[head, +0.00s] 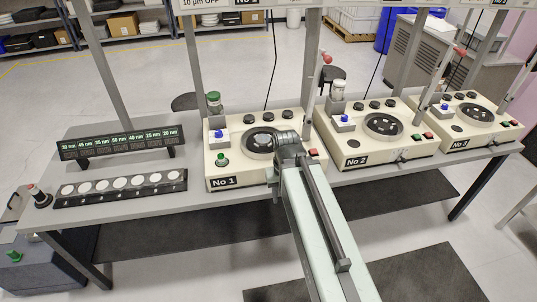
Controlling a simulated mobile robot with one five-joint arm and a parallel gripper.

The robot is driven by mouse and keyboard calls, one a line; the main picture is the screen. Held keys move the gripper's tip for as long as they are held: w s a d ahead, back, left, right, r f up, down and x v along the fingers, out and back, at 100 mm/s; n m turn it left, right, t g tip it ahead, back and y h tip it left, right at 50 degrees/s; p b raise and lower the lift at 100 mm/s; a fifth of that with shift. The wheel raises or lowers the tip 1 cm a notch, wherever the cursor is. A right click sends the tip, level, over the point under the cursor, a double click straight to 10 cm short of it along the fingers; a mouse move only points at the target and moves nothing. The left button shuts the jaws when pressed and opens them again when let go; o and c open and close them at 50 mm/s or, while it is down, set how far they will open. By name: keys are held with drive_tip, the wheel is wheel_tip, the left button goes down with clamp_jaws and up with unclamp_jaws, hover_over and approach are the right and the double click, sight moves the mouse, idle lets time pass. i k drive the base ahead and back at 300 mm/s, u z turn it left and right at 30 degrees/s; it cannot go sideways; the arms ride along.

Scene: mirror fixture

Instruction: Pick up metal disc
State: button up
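Several pale round discs (119,183) sit in a row on a long black holder (62,201) on the left part of the bench. I cannot tell whether one of these is the metal disc. My arm reaches in from the bottom of the view, and my gripper (286,146) is over the right part of the machine marked No 1 (237,169). It covers part of that machine's round dark plate (259,142). The fingertips are too small and hidden to show whether they are open or hold anything.
A small dark display (118,142) with green size labels stands behind the disc holder. Machines No 2 (355,155) and No 3 (465,141) stand to the right. Grey posts rise between the machines.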

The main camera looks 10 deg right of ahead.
sight(262, 139)
drive_tip(key=u, duration=0.8)
drive_tip(key=i, duration=1.35)
drive_tip(key=u, duration=0.75)
drive_tip(key=k, duration=0.75)
drive_tip(key=u, duration=0.3)
drive_tip(key=i, duration=0.75)
drive_tip(key=z, duration=0.1)
